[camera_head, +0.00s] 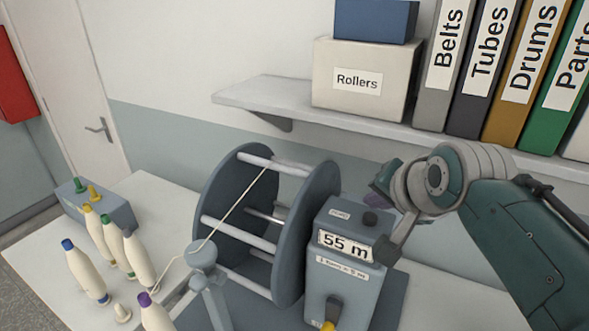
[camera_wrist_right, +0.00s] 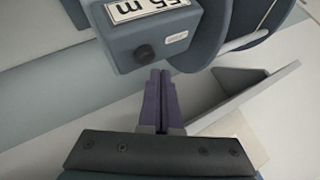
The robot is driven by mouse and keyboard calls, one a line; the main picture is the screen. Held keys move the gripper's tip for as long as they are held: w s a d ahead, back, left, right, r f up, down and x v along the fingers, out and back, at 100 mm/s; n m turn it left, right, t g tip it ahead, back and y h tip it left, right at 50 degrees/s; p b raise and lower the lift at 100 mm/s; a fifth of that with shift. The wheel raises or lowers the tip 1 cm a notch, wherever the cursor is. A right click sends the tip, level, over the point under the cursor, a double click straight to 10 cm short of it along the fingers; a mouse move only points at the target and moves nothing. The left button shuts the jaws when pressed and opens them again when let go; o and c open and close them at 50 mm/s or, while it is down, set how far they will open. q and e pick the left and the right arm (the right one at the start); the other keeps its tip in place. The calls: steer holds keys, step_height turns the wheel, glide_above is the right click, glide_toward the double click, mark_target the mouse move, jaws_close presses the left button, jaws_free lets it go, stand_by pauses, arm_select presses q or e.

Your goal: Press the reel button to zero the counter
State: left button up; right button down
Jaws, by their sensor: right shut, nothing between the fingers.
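The blue-grey counter box (camera_head: 340,275) stands at the right side of the reel (camera_head: 262,220). Its display (camera_head: 345,246) reads "55 m". A dark round button (camera_head: 371,217) sits on its top face beside a small label; the button also shows in the right wrist view (camera_wrist_right: 146,53). My right gripper (camera_head: 398,201) is just behind and right of the box, partly hidden by its own wrist. In the right wrist view its purple fingers (camera_wrist_right: 161,76) are together and empty, their tips close to the box and apart from the button. My left gripper is not in view.
Several bobbins (camera_head: 85,270) and a blue-grey block with pegs (camera_head: 95,204) stand on the white table at left. A thread runs from the reel to a guide post (camera_head: 203,258). A shelf (camera_head: 262,92) with a box and binders overhangs behind my right arm.

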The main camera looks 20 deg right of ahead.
steer(key=shift+f, duration=0.15)
steer(key=shift+f, duration=0.3)
steer(key=shift+f+b, duration=0.5)
steer(key=shift+b, duration=0.05)
stand_by(0.6)
stand_by(0.3)
steer(key=shift+r+p, duration=0.9)
steer(key=shift+p, duration=0.2)
step_height(320, 180, up, 5)
steer(key=p, duration=0.5)
